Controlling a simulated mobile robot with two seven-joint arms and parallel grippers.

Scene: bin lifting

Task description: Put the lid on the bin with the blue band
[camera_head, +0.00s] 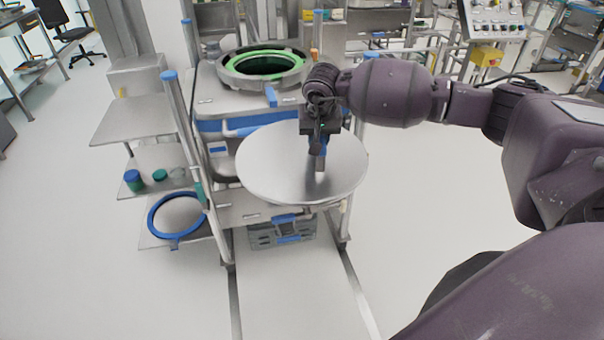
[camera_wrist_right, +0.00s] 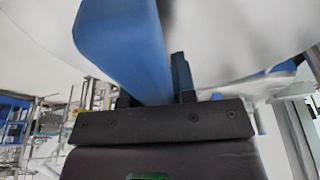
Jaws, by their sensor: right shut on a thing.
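The lid (camera_head: 265,170) is a wide, round, shiny metal disc held level in front of the metal workstation in the head view. My right gripper (camera_head: 319,140) is above it, pointing down and shut on its upright handle. In the right wrist view the blue handle (camera_wrist_right: 125,45) fills the space at my right gripper (camera_wrist_right: 155,97), with the pale lid surface (camera_wrist_right: 220,35) behind. A round thing with a blue band (camera_head: 152,215) lies on the low shelf, left of the lid and apart from it. I cannot tell its depth. My left gripper is not in view.
A round metal vessel with a green ring (camera_head: 262,53) stands on the workstation behind the lid. Small green and blue containers (camera_head: 134,181) stand on a left shelf. A grey crate (camera_head: 266,236) sits below the lid. Upright posts (camera_head: 181,120) flank the left shelves. The floor right is clear.

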